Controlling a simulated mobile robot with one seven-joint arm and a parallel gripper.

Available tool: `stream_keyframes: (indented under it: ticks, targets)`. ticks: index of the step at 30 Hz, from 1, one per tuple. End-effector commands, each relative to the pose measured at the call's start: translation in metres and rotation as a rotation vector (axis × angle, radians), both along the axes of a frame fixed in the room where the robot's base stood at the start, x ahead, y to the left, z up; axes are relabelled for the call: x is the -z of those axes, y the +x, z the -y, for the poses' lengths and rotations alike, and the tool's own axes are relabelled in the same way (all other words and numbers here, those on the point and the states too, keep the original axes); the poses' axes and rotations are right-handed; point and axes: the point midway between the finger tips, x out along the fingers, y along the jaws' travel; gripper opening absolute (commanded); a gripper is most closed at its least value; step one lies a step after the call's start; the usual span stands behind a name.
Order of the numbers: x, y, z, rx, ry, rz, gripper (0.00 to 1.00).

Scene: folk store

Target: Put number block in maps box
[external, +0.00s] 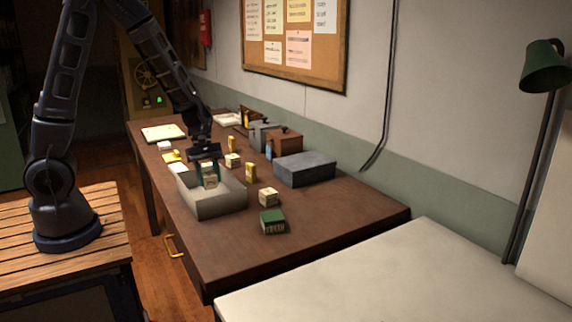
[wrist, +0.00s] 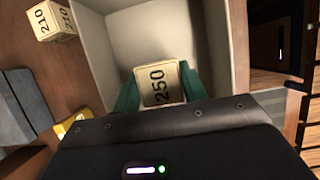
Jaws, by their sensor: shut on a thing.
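My gripper (external: 208,172) has teal fingers and is shut on a cream number block (external: 210,181). In the wrist view the block (wrist: 159,84) reads "250" and sits between both fingertips. The block is over an open, pale grey box (external: 220,205), at or just inside its opening. I cannot tell whether it touches the floor of the box. The box wall (wrist: 221,40) also shows in the wrist view, and the visible inside looks empty apart from the block. I can read no label on the box.
A cream block (external: 268,197), reading "210" in the wrist view (wrist: 50,20), and a green block (external: 272,222) stand right of the box. The table's near right end (external: 330,225) is clear.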

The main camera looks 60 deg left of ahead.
Motion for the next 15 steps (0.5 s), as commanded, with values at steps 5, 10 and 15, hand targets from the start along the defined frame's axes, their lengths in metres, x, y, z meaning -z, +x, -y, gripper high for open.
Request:
stream_keyframes:
  ticks: [5, 10, 15]
  targets:
    - [0.010, 0.000, 0.000, -0.001, 0.000, -0.001, 0.20]
    - [0.030, 0.000, 0.000, -0.002, 0.000, -0.003, 0.20]
    - [0.042, 0.000, 0.000, -0.001, 0.000, -0.002, 0.20]
